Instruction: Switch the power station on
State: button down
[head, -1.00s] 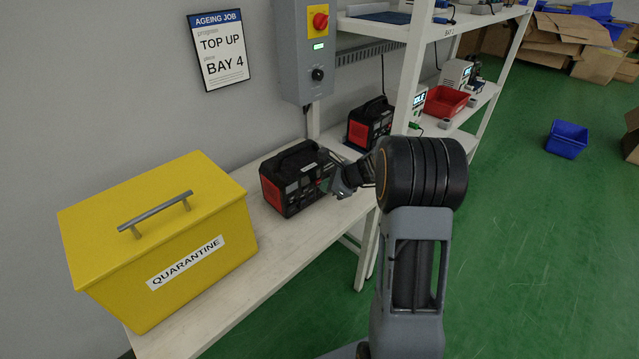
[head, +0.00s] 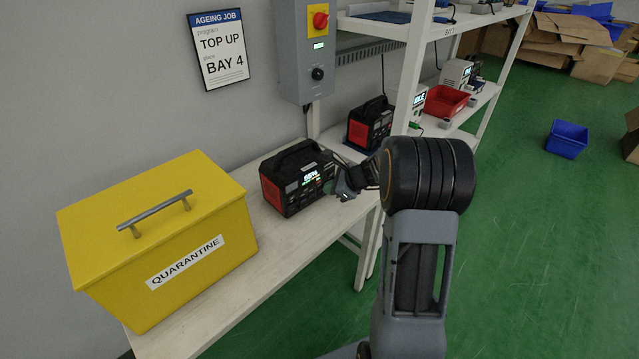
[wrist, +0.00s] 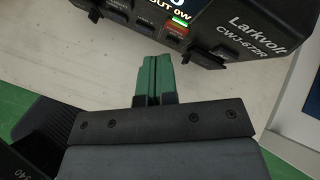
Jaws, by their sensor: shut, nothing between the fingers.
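The power station (head: 298,178), a black and red box with a carry handle, stands on the white bench. Its screen is lit and shows a percentage in the head view. In the wrist view the power station (wrist: 215,22) shows its lower front, with "OUT 0W" on the screen, a red button with a green light above it, and the label "Larkvolt CWJ-672R". My gripper (wrist: 153,60) is shut and empty, its green fingertips a little short of the front panel near the red button. In the head view my gripper (head: 329,186) is partly hidden by my wrist.
A yellow quarantine box (head: 155,235) stands left on the bench (head: 262,275). A second black and red unit (head: 369,124) sits behind, near the shelf post. A grey control box (head: 303,50) and a job sign (head: 220,48) hang on the wall.

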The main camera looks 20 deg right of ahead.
jog(key=shift+s+d+b, duration=0.1)
jog(key=shift+s+d, duration=0.25)
jog(key=shift+s, duration=0.6)
jog(key=shift+s+d+b, duration=0.15)
jog(key=shift+s+d, duration=0.25)
jog(key=shift+s, duration=0.5)
jog(key=shift+s+d+b, duration=0.1)
jog(key=shift+s+d, duration=0.25)
jog(key=shift+s, duration=0.6)
jog(key=shift+s+n, duration=0.1)
jog(key=shift+n, duration=0.4)
jog(key=s+a+r+n+g+h+p, duration=0.1)
jog(key=s+a+r+n+g+p, duration=0.15)
jog(key=s+n, duration=0.3)
jog(key=s+a+r+n+g+h+p, duration=0.1)
jog(key=s+a+n+g+p, duration=0.15)
jog(key=s+n, duration=0.35)
jog(key=s+a+r+n+h+p, duration=0.1)
jog(key=s+a+r+n+p, duration=0.1)
jog(key=r+n, duration=0.2)
jog(key=s+a+r+n+h+p, duration=0.1)
jog(key=s+a+r+n+p, duration=0.2)
jog(key=r, duration=0.4)
jog(key=s+a+r+n+t+h+p, duration=0.1)
jog(key=s+a+r+n+h+p, duration=0.1)
jog(key=r+n, duration=0.2)
jog(key=shift+s+a+r+n, duration=0.15)
jog(key=shift+s+r+n, duration=0.2)
jog(key=shift+r, duration=0.3)
